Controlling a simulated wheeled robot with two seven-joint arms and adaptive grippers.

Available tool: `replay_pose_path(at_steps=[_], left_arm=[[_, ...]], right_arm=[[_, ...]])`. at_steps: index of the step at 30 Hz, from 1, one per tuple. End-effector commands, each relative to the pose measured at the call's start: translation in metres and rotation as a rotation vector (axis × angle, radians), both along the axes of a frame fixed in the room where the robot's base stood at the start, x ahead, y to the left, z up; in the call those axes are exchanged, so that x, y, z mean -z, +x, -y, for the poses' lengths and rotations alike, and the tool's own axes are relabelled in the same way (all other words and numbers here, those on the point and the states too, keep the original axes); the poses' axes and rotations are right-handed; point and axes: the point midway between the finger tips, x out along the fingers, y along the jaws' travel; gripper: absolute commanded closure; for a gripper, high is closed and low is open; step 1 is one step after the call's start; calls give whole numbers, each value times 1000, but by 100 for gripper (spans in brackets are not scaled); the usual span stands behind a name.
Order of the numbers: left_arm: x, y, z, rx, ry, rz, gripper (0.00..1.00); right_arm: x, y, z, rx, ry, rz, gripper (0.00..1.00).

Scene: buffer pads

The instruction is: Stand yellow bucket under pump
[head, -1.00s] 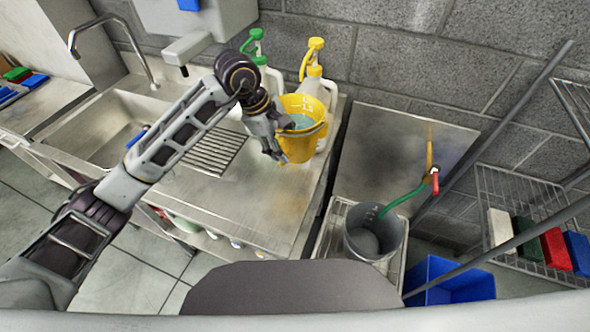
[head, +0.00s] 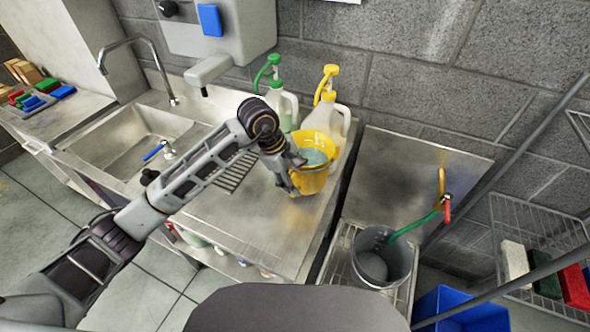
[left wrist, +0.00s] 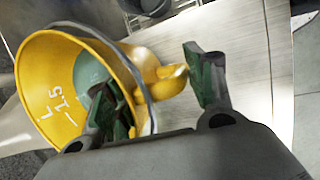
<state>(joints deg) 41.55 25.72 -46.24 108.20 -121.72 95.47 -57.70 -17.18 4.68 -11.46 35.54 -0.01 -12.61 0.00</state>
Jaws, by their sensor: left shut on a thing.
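The yellow bucket (head: 316,180) is at the right part of the steel counter, in front of the jug with the yellow pump (head: 328,82). Blue-green content shows inside it. My left gripper (head: 290,172) is shut on the bucket at its left side. In the left wrist view the bucket (left wrist: 50,75) lies sideways across the picture, with one finger over its opening and the other outside its rim. The pump's spout is above and behind the bucket's opening. I cannot tell whether the bucket's base touches the counter. My right gripper is not in view.
A jug with a green pump (head: 268,70) stands left of the yellow one. A sink (head: 130,140) is to the left. A grey bucket (head: 382,260) with a green hose (head: 412,226) stands on a lower rack at right. A blue bin (head: 465,312) is lower right.

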Motion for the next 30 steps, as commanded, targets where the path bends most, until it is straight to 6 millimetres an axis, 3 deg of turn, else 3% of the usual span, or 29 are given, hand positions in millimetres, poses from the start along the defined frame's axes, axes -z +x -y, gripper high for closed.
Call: replay_pose_path(at_steps=[20, 30], left_arm=[[12, 1, 1, 1, -6, 8, 100], [34, 1, 1, 0, -6, 5, 100]], right_arm=[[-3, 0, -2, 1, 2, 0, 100], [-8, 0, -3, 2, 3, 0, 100]])
